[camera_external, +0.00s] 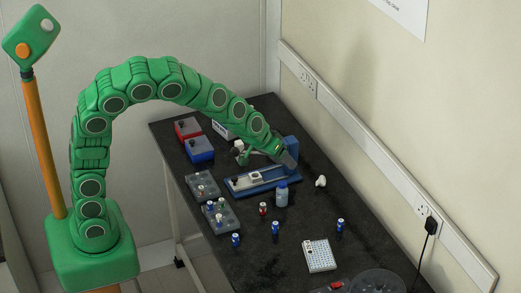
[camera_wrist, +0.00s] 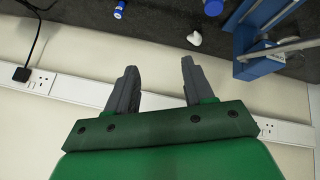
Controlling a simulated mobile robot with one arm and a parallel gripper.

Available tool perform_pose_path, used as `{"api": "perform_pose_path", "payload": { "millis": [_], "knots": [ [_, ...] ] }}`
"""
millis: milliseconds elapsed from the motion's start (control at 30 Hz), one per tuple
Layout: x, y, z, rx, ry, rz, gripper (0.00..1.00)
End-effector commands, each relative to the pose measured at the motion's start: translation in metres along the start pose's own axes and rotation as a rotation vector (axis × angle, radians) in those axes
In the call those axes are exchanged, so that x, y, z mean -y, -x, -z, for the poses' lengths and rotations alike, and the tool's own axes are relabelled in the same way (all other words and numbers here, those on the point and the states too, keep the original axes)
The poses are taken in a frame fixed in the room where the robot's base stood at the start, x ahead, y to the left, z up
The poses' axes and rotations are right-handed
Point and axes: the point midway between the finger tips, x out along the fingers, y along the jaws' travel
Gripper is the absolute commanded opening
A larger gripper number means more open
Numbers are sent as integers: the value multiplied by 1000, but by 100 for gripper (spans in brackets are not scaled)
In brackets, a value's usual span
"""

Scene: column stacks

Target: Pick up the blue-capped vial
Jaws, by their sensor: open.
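Several small vials stand on the dark table. Blue-capped ones are at the front left (camera_external: 235,240), in the middle (camera_external: 275,228) and to the right (camera_external: 340,226); which one is meant I cannot tell. A blue-and-white vial (camera_wrist: 119,9) also shows at the top of the wrist view. My gripper (camera_external: 290,162) is at the table's far side, by the blue stand, well away from these vials. In the wrist view my gripper (camera_wrist: 158,72) is open and empty, with the wall and socket rail behind its fingers.
A white rack (camera_external: 319,255), grey vial trays (camera_external: 220,216) and red and blue boxes (camera_external: 200,149) occupy the table. The wall borders its right side.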

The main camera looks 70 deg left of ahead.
Motion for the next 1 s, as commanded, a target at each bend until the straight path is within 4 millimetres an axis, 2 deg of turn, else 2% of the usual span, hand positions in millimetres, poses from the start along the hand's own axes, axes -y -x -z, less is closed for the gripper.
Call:
{"api": "perform_pose_path", "payload": {
  "millis": [100, 200, 300, 400, 700, 1000],
  "knots": [
    [-14, 12, -40, 122, -43, 16, 52],
    [-18, 23, -74, 225, -66, 48, 52],
    [-17, 35, -103, 314, -83, 87, 52],
    [-14, 45, -122, 375, -90, 122, 52],
    [-5, 68, -160, 491, -99, 211, 52],
    [4, 84, -181, 559, -99, 276, 52]
  ]
}}
